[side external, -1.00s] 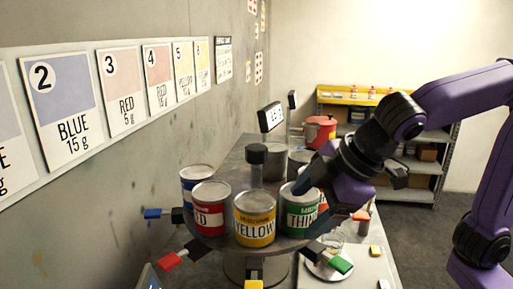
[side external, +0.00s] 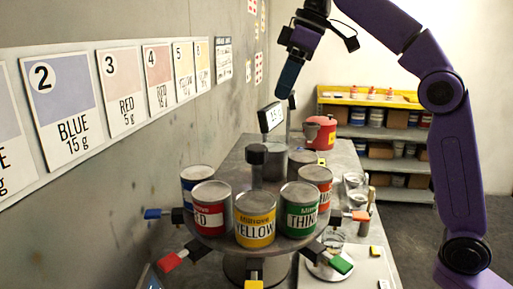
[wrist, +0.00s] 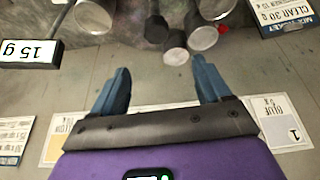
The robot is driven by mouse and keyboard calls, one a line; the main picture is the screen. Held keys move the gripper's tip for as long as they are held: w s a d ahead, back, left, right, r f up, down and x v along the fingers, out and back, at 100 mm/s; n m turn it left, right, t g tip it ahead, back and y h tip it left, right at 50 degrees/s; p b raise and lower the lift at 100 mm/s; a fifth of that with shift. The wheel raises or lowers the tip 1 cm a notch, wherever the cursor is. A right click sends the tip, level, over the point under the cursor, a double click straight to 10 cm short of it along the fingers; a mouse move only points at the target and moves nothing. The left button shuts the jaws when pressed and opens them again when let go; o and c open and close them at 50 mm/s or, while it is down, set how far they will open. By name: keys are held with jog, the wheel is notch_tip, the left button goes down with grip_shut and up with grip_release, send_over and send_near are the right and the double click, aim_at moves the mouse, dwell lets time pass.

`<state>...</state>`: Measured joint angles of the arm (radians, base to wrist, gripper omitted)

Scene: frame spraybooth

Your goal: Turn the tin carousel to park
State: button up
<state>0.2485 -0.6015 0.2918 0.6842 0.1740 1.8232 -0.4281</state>
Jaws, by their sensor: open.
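The tin carousel (side external: 224,243) is a round grey turntable with several tins on it. Its rim carries colored tabs, and a dark-knobbed post (side external: 257,172) stands in the middle. From left to right stand a blue tin (side external: 196,182), a red tin (side external: 211,208), a yellow tin (side external: 254,218), a green thinner tin (side external: 299,210) and an orange-red tin (side external: 318,185). The yellow tab (side external: 253,284) points toward the side camera. My gripper (side external: 288,82) is high above and behind the carousel, clear of it. In the wrist view its blue fingers (wrist: 160,68) are apart, with nothing between them.
A "15 g" display (side external: 270,117) stands behind the carousel; it also shows in the wrist view (wrist: 28,52). A red pot (side external: 320,134) is behind right. Cups (side external: 353,181) line the bench's right side. Wall cards (side external: 64,95) run along the left. Shelving (side external: 380,145) is at the back.

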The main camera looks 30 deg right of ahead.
aim_at(257, 147)
jog(key=x, duration=1.6)
jog(key=shift+w+d+f, duration=0.15)
jog(key=shift+w+d, duration=0.05)
jog(key=shift+w, duration=0.05)
grip_shut()
